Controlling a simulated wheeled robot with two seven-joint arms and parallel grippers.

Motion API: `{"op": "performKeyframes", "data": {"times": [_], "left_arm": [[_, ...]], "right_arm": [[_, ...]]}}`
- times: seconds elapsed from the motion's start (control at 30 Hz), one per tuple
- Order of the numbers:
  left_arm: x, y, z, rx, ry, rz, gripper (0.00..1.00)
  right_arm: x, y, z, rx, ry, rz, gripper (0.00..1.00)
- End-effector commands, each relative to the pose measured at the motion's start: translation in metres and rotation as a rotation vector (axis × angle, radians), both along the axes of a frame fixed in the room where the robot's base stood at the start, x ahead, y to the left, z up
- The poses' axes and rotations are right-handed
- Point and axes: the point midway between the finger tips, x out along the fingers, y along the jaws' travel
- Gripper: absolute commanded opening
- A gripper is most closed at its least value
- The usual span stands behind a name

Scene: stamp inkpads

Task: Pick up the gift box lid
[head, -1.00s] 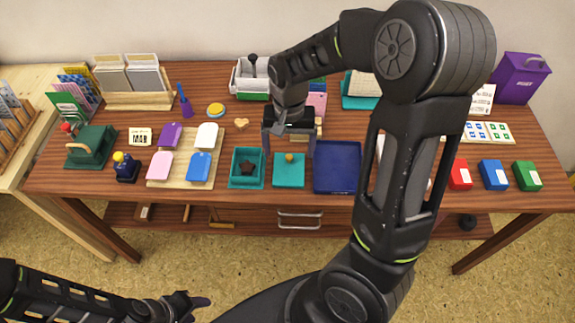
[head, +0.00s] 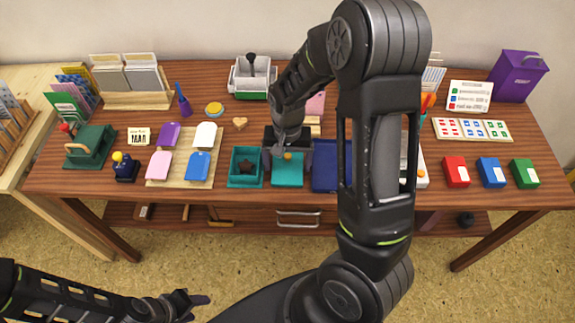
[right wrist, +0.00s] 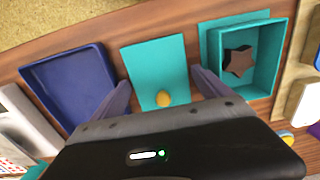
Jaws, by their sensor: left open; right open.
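The gift box lid (head: 288,174) is a flat teal square with a small round yellow knob (head: 288,155), lying on the wooden table. It also shows in the right wrist view (right wrist: 157,68), with the knob (right wrist: 164,98) close to my gripper. My right gripper (head: 288,170) is open above the lid, its fingers spread at the lid's left and right sides. In the right wrist view its fingers (right wrist: 160,88) flank the lid; I cannot tell if they touch it. The teal gift box (head: 246,181) with a dark star inside stands just left. My left gripper (head: 203,299) is open and empty at the lower left, away from the table.
A dark blue tray (head: 325,181) lies right of the lid, close to the right finger. A board with colored tags (head: 183,180) lies further left. Red, blue and green inkpads (head: 490,173) stand at the right. My right arm hides part of the table.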

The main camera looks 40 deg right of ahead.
Motion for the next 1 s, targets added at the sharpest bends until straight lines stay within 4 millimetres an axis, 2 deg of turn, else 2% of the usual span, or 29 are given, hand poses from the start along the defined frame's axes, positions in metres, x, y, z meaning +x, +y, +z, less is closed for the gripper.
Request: {"op": "performKeyframes", "data": {"times": [0.6, 1.0], "left_arm": [[0.0, 0.0, 0.0, 0.0, 0.0, 0.0, 0.47], [0.0, 0.0, 0.0, 0.0, 0.0, 0.0, 0.47]], "right_arm": [[0.0001, -0.0001, -0.0009, 0.0, 0.0, 0.001, 0.86], [0.0001, -0.0001, -0.0009, 0.0, 0.0, 0.001, 0.54]]}}
